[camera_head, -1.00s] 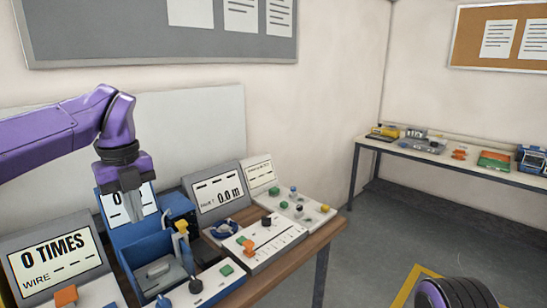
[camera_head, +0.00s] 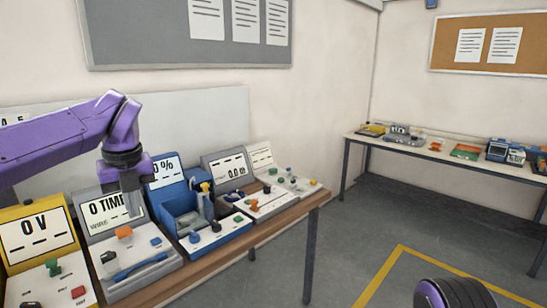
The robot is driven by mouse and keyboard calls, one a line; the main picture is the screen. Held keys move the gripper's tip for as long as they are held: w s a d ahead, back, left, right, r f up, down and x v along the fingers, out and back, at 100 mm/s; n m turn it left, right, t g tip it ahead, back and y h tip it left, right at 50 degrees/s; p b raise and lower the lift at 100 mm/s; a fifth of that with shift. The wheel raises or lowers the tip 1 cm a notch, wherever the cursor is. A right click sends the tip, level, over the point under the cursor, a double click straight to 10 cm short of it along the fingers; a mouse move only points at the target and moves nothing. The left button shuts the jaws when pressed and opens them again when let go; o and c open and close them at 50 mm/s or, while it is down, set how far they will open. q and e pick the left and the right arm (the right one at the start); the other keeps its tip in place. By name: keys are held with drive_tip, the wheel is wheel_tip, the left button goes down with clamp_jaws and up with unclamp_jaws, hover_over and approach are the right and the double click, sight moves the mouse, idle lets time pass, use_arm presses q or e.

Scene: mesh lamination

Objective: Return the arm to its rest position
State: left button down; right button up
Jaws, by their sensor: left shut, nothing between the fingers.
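My left arm (camera_head: 60,145) is purple and comes in from the left. My left gripper (camera_head: 131,208) points down, shut and empty, in front of the grey device (camera_head: 100,199) whose display reads "0 TIME" with the rest covered. It hangs above that device's orange button (camera_head: 124,232); whether it touches anything I cannot tell. A purple and black rounded part of mine (camera_head: 455,293) shows at the bottom right. My right gripper does not show.
A wooden table (camera_head: 290,212) holds a row of devices, including a yellow one (camera_head: 38,238) reading "0 V" and a blue one (camera_head: 215,228). A second table (camera_head: 420,152) with more devices stands along the right wall. The floor between is clear, with yellow tape (camera_head: 385,275).

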use_arm(q)
drive_tip(key=w+a+f+m+t+y, duration=0.2)
drive_tip(key=f+m+y, duration=0.2)
drive_tip(key=f, duration=0.1)
drive_tip(key=w+a+f+m+t+y, duration=0.1)
drive_tip(key=w+a+f+m+y, duration=0.2)
drive_tip(key=f+m+y, duration=0.15)
drive_tip(key=s+d+f+m+t+h, duration=0.1)
drive_tip(key=s+d+f+m+t, duration=0.15)
drive_tip(key=f+m, duration=0.7)
drive_tip(key=s+d+f+m+t+h, duration=0.1)
drive_tip(key=s+f+m+t, duration=0.15)
drive_tip(key=f+m, duration=0.65)
drive_tip(key=s+d+f+m+g+h, duration=0.1)
drive_tip(key=s+f+m+h, duration=0.15)
drive_tip(key=s+f, duration=0.5)
drive_tip(key=s+d+f+m+h, duration=0.1)
drive_tip(key=s+d+f+m, duration=0.15)
drive_tip(key=s+f, duration=0.45)
drive_tip(key=s+a+f+m+g, duration=0.1)
drive_tip(key=s+f, duration=0.3)
drive_tip(key=s, duration=0.5)
drive_tip(key=s+a+f+m+g, duration=0.2)
drive_tip(key=s+f+m+g, duration=0.1)
drive_tip(key=s, duration=0.6)
drive_tip(key=shift+s+f+m+g+h, duration=0.4)
drive_tip(key=shift+f+g, duration=0.1)
drive_tip(key=shift+f, duration=0.3)
drive_tip(key=c, duration=1.8)
unclamp_jaws()
